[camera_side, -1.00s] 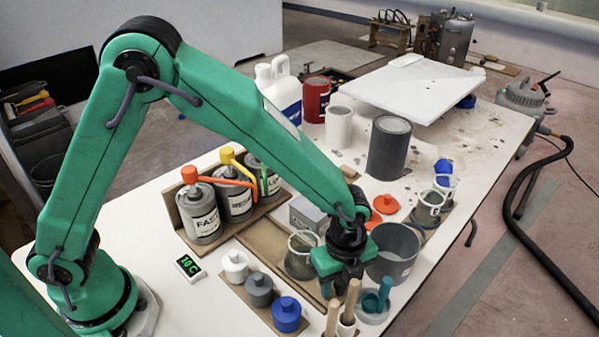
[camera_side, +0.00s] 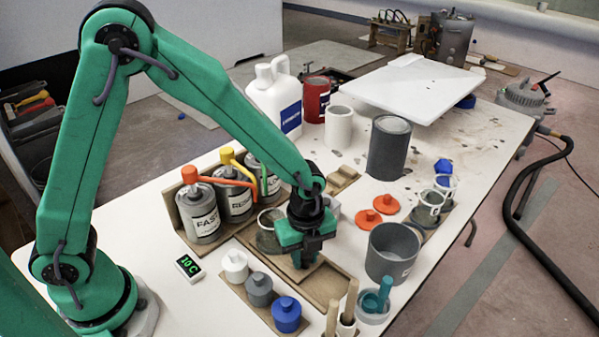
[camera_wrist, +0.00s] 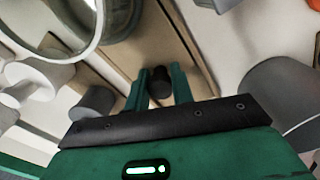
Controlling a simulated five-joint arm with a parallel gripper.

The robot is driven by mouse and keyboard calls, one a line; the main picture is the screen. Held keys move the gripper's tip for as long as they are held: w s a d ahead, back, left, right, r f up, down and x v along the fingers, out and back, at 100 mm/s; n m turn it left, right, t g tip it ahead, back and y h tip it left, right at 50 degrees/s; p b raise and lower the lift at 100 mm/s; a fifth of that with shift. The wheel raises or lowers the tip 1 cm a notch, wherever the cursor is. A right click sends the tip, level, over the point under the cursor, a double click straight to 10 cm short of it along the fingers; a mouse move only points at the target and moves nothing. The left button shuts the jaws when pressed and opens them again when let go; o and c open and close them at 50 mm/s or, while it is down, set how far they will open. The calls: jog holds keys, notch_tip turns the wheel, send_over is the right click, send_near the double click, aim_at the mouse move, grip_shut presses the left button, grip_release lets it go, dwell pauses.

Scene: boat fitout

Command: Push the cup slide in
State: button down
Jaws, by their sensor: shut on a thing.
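The cup slide is a brown wooden board in a low wooden track (camera_side: 325,283). In the wrist view the slide board (camera_wrist: 148,45) runs up the middle, with a clear cup (camera_wrist: 52,22) at its upper left. In the side view the cup (camera_side: 268,232) stands close to the tins, partly hidden by my gripper. My gripper (camera_side: 304,260) is low over the track. In the wrist view its green fingers (camera_wrist: 161,88) are shut on a black knob (camera_wrist: 161,80) of the slide. The knob is hidden in the side view.
Three tins with coloured pumps (camera_side: 203,215) stand behind the cup. White, grey and blue small bottles (camera_side: 260,289) stand in front left. A grey bucket (camera_side: 392,252) and a pot with a teal tool (camera_side: 373,304) are close on the right. The track's near end is bare.

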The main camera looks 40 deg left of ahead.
jog(key=shift+a, duration=2.15)
jog(key=c, duration=1.2)
grip_release()
jog(key=shift+d+r, duration=0.1)
jog(key=shift+r, duration=0.05)
notch_tip(320, 180, up, 8)
jog(key=shift+f, duration=0.2)
